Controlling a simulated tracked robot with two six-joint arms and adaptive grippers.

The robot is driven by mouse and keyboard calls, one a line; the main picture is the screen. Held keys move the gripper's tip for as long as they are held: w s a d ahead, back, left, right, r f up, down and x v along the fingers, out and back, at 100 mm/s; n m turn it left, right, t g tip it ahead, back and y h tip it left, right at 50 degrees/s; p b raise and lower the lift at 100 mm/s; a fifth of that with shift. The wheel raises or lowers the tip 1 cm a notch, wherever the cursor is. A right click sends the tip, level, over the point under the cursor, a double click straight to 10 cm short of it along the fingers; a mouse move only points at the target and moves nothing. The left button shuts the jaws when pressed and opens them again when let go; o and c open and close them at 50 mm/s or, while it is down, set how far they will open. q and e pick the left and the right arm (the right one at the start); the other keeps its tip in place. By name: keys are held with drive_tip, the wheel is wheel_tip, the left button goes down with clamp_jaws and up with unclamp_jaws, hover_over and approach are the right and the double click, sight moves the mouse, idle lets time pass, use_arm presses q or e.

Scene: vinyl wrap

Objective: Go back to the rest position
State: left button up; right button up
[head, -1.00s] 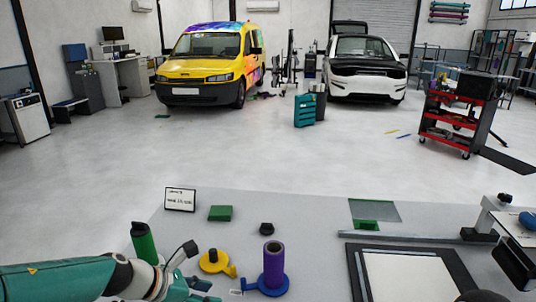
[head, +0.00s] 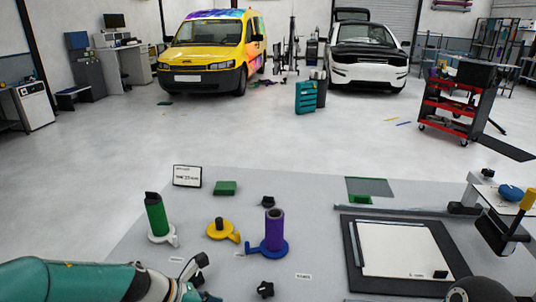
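My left arm comes in at the bottom left, and its gripper (head: 193,283) is partly cut off by the lower edge. Whether its fingers are open or shut is not clear. A green roll (head: 156,215) stands upright on a white holder (head: 163,238), apart from the gripper. A purple roll (head: 274,230) stands on a blue holder (head: 282,249). A yellow holder (head: 221,231) between them carries no tall roll. My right gripper cannot be made out; a dark rounded part shows at the bottom right edge.
The grey table (head: 320,215) also holds a green block (head: 225,188), a small sign (head: 187,176), dark knobs (head: 268,202) and a white sheet on a dark board (head: 348,252). A device with a yellow handle (head: 527,199) stands at right. Vehicles and a red cart (head: 449,105) are beyond.

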use_arm(q)
drive_tip(key=s+d+f+n, duration=0.3)
drive_tip(key=s+f+n, duration=0.2)
drive_tip(key=f+n, duration=0.45)
drive_tip(key=s+d+f+n, duration=0.2)
drive_tip(key=s+f+n, duration=0.3)
drive_tip(key=n, duration=0.8)
drive_tip(key=s+a+f+n+g+y, duration=0.1)
drive_tip(key=s+f+n, duration=0.3)
drive_tip(key=n, duration=0.9)
drive_tip(key=s+a+f+n+g+y, duration=0.1)
drive_tip(key=s+a+f+n+y, duration=0.2)
drive_tip(key=n, duration=0.9)
drive_tip(key=s+a+f, duration=0.1)
drive_tip(key=s, duration=0.2)
drive_tip(key=shift+s+a+f+n+g, duration=0.2)
drive_tip(key=shift+s+f+n+g, duration=0.1)
drive_tip(key=shift+f+n+g, duration=0.1)
